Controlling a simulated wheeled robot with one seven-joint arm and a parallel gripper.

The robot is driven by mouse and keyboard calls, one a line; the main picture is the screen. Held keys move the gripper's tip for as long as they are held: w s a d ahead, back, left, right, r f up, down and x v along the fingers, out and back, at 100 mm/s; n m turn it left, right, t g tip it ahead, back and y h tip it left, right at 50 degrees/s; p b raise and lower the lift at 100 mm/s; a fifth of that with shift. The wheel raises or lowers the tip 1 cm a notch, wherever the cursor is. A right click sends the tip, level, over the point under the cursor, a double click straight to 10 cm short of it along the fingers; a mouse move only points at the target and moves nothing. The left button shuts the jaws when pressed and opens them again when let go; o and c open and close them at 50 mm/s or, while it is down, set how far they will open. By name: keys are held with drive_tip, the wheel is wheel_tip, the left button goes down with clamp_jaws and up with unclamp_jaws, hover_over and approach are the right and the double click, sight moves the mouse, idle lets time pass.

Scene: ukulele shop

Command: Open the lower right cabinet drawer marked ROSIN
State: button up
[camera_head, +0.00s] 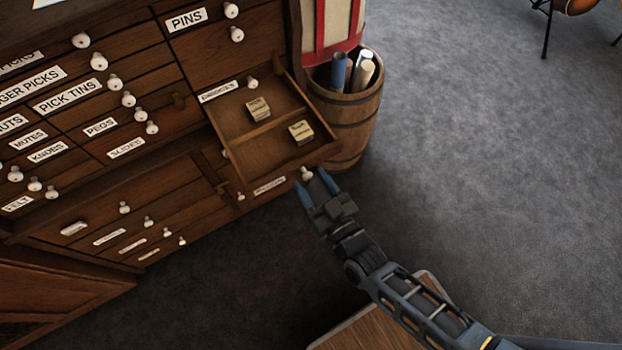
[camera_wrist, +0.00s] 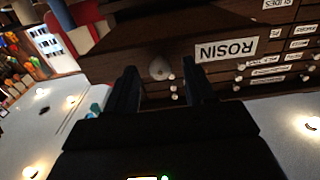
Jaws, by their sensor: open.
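The ROSIN drawer (camera_head: 238,127) is pulled out from the right side of the wooden cabinet, and two small boxes (camera_head: 258,109) (camera_head: 300,132) lie inside. Its front bears a label, which reads ROSIN upside down in the wrist view (camera_wrist: 226,50). Its pale round knob (camera_head: 306,174) sits right of the label; it also shows in the wrist view (camera_wrist: 160,68). My gripper (camera_head: 316,188) is open in front of the drawer front, close to the knob. In the wrist view the knob appears between the two fingertips (camera_wrist: 160,75), with visible gaps on both sides.
A wooden barrel (camera_head: 345,125) with rolled tubes stands close right of the open drawer. Above the drawer is a closed drawer with a white label (camera_head: 218,91). A wooden surface (camera_head: 345,332) lies below my arm. Grey carpet (camera_head: 480,160) is open to the right.

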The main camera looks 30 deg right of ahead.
drive_tip(key=s, duration=0.6)
drive_tip(key=shift+s+b, duration=0.35)
drive_tip(key=shift+b, duration=0.05)
drive_tip(key=s+d+r+g, duration=0.1)
drive_tip(key=s+d+r, duration=0.1)
drive_tip(key=s+r, duration=0.8)
drive_tip(key=s+d+r+g, duration=0.2)
drive_tip(key=s+d+r, duration=0.1)
drive_tip(key=s+r, duration=0.7)
wheel_tip(320, 180, up, 5)
drive_tip(key=shift+s+f, duration=0.1)
drive_tip(key=shift+s, duration=0.05)
